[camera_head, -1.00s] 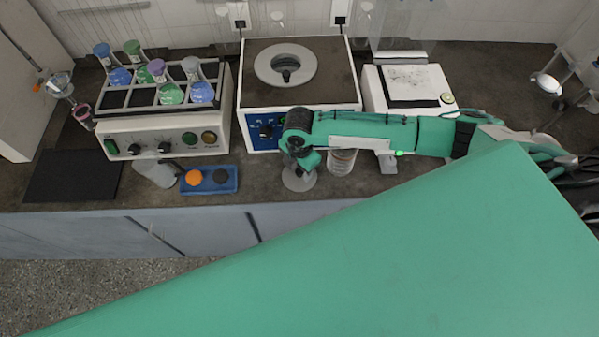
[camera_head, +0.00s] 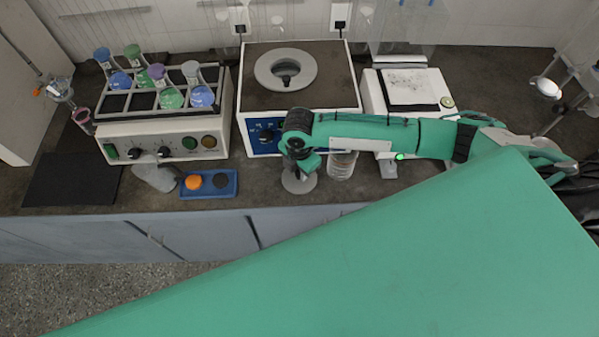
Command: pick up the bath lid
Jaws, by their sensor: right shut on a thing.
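The bath lid (camera_head: 299,184) is a small grey disc in front of the white bath (camera_head: 298,97). My right gripper (camera_head: 299,169) points down over the lid and is shut on its top, hiding the middle of the disc. I cannot tell whether the lid rests on the counter or hangs just above it. The bath has a grey ring (camera_head: 264,68) on its dark top, with an opening in the middle. My left gripper is not in view.
A clear jar (camera_head: 342,167) stands just right of the lid. A blue tray (camera_head: 229,190) with an orange and a dark cap lies to the left. A flask rack (camera_head: 148,124) stands at the back left and a balance (camera_head: 425,80) right of the bath.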

